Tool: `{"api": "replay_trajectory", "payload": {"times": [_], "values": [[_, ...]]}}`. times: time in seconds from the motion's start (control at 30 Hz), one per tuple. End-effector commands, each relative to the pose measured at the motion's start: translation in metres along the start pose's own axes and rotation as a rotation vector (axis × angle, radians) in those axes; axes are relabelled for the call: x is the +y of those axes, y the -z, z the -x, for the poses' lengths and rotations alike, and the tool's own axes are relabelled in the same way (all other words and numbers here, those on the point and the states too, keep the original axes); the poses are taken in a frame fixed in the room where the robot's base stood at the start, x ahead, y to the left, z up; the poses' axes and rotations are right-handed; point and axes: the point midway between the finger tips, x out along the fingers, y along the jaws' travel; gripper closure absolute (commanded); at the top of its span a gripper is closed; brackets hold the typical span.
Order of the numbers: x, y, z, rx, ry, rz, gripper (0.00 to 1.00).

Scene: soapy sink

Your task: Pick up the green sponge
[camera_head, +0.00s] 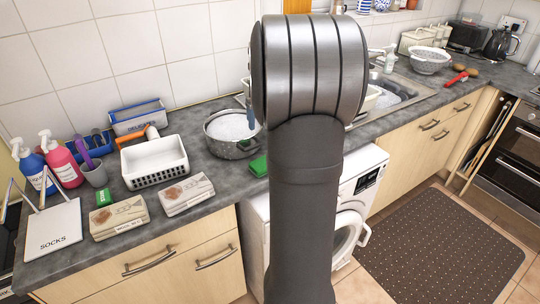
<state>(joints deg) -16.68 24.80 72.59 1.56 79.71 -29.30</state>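A green block (258,166) lies on the counter just right of the metal pot and is partly hidden behind my arm; it looks like a sponge. A second, smaller green block (104,197) stands at the left, between the white basket and the printed packets. I cannot tell for sure which of the two is the green sponge. My arm rises through the middle of the picture and covers part of the counter and sink. My gripper is not visible.
A metal pot (231,135) with pale contents, a white basket (155,162) and printed packets (185,195) crowd the left counter. Red and blue bottles (63,162) stand far left. The sink (400,92) and a white colander (429,60) are at right.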

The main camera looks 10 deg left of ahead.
Motion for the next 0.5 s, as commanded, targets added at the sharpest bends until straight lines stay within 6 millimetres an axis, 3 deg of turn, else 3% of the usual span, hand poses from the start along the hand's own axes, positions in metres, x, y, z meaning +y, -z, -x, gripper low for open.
{"api": "replay_trajectory", "payload": {"times": [0.1,0.27,0.5], "values": [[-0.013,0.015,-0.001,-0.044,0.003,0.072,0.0],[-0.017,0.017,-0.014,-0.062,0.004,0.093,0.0],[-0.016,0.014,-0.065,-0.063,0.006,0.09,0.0]]}}
